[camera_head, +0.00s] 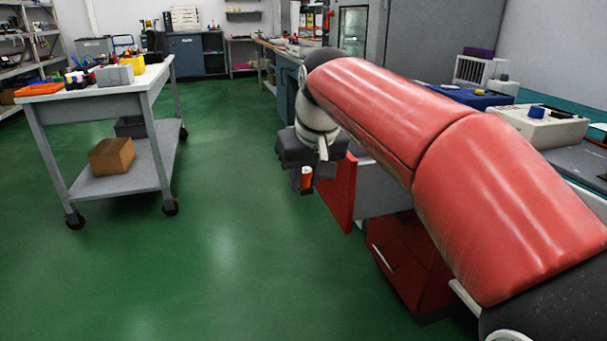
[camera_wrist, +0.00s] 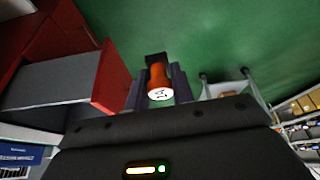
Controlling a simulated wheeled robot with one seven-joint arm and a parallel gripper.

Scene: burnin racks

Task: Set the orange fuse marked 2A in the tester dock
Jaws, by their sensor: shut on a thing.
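My gripper (camera_head: 303,183) is shut on the orange fuse (camera_head: 307,173), held in the air above the green floor, left of the open red drawer. In the wrist view, the fuse (camera_wrist: 158,74) sits between the two dark fingers. Its white end faces the camera and bears a dark mark that looks like 2A, though it is small and turned. A beige device (camera_head: 536,131) with a blue block on top stands on the bench at right. It may be the tester, but I cannot make out a dock on it.
A red cabinet has an open drawer (camera_head: 338,190) beside my gripper; it also shows in the wrist view (camera_wrist: 112,82). A blue tray (camera_head: 462,97) lies on the right bench. A grey cart (camera_head: 122,178) stands at left. The floor between is clear.

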